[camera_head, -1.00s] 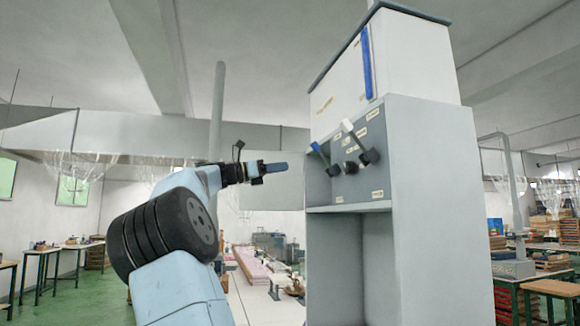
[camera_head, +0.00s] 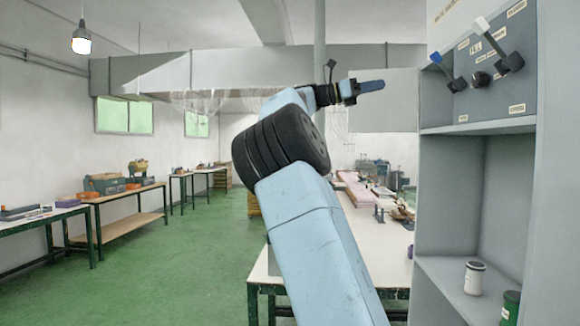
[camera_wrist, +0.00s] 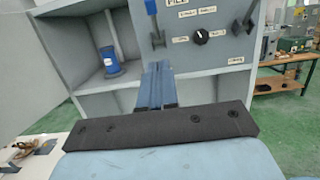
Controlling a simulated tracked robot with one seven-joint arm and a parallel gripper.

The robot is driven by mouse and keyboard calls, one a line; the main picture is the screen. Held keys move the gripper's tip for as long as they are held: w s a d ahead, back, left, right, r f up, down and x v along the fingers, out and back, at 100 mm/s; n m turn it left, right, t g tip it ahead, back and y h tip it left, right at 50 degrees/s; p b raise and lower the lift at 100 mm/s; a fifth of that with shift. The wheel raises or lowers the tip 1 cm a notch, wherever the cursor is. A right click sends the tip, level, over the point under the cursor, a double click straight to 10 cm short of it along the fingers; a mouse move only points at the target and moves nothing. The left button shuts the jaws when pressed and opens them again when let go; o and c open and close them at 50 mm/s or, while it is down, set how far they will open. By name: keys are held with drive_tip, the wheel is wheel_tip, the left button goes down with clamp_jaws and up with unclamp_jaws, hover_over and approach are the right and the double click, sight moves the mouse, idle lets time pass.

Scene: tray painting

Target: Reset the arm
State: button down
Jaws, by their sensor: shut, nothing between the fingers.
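My arm reaches up from the bottom middle of the head view, bent at its dark ringed joint. My gripper (camera_head: 372,87) is at its end, pointing right toward the grey cabinet (camera_head: 471,210). In the head view it appears left of the cabinet's control panel (camera_head: 499,77). In the wrist view the two blue fingers of my gripper (camera_wrist: 157,84) lie together with nothing between them. The panel (camera_wrist: 207,20) is ahead of them, with its levers and a black knob (camera_wrist: 200,37). I cannot tell the exact distance from fingers to panel.
A white can (camera_head: 474,278) and a green can (camera_head: 510,307) stand on the cabinet's lower shelf. A long white table (camera_head: 378,250) is behind my arm. Workbenches (camera_head: 130,224) line the left wall. Green floor (camera_head: 190,268) lies clear between them.

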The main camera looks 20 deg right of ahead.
drive_tip(key=s+d+f+m+t+y, duration=0.1)
drive_tip(key=s+d+f+t+y, duration=0.3)
drive_tip(key=f, duration=0.5)
drive_tip(key=s+d+f+m+t+y, duration=0.1)
drive_tip(key=s+d+f+t+y, duration=0.1)
drive_tip(key=d+f, duration=0.6)
drive_tip(key=s+a+f+m+t+y, duration=0.25)
drive_tip(key=s+a+f+y, duration=0.2)
drive_tip(key=a+f, duration=0.5)
drive_tip(key=s+a+f+m+t+y, duration=0.1)
drive_tip(key=s+a+f+m+y, duration=0.1)
drive_tip(key=s+a+f, duration=0.3)
drive_tip(key=s+a+f+m+t+y, duration=0.2)
drive_tip(key=s+a+f, duration=0.4)
drive_tip(key=a, duration=0.8)
drive_tip(key=s+a+f+m+t+y, duration=0.2)
drive_tip(key=s+a+f, duration=0.4)
drive_tip(key=s+a, duration=0.3)
drive_tip(key=a+m+y, duration=0.1)
drive_tip(key=m, duration=0.1)
drive_tip(key=shift+m+y, duration=0.35)
drive_tip(key=shift+s, duration=0.1)
